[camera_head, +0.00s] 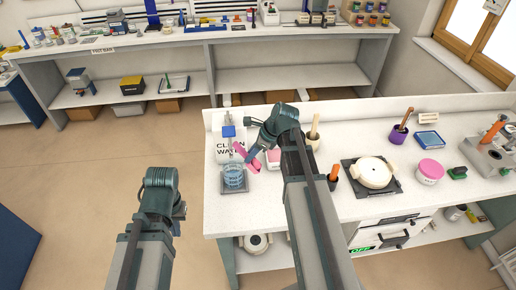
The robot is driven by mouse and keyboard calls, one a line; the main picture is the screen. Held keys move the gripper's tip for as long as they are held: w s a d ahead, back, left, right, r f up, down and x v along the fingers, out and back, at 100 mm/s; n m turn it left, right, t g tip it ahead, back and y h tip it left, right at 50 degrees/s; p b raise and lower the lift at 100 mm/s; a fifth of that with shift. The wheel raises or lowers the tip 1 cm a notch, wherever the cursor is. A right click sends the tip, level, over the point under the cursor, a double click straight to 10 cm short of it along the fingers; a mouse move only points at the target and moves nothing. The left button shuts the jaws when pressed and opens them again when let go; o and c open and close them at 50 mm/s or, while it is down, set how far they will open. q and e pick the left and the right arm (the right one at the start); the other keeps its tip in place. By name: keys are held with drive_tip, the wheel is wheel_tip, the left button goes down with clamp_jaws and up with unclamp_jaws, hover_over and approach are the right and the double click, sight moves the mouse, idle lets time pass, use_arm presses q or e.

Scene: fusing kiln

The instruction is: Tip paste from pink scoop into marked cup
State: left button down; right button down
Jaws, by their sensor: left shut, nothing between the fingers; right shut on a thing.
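A pink scoop (241,150) is in the jaws of my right gripper (254,152), which is shut on it. The scoop is tilted and sits just above and to the right of a clear bluish cup with ring-like lines (233,178), seemingly the marked cup. The cup stands upright on a dark square pad (234,191) at the bench's left end. The paste cannot be made out. My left gripper (177,224) is shut and empty, left of the bench over the floor; its fingertips are hardly visible.
A white container labelled CLEAN WATER (229,148) stands behind the cup. A pink-and-white tub (431,171), a round white mould (373,172) on a dark board and a purple pot (398,135) stand to the right.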

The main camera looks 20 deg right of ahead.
drive_tip(key=s+a+r+n+g+p, duration=0.2)
drive_tip(key=s+a+r+n+p, duration=0.15)
drive_tip(key=s+a, duration=0.45)
drive_tip(key=shift+y, duration=0.8)
drive_tip(key=w+b, duration=0.1)
drive_tip(key=w, duration=0.6)
drive_tip(key=shift+w+d+f, duration=0.1)
drive_tip(key=shift+w+d, duration=0.05)
drive_tip(key=shift+w, duration=0.05)
drive_tip(key=shift+s+d+t+y+b, duration=0.1)
drive_tip(key=shift+d+t+y+b, duration=0.25)
drive_tip(key=shift+y+b, duration=0.4)
drive_tip(key=shift+d+r+y+b, duration=0.2)
drive_tip(key=shift+y+b, duration=0.25)
drive_tip(key=shift+b, duration=0.35)
drive_tip(key=shift+r+t, duration=0.15)
drive_tip(key=shift+t, duration=0.1)
drive_tip(key=shift+s, duration=0.2)
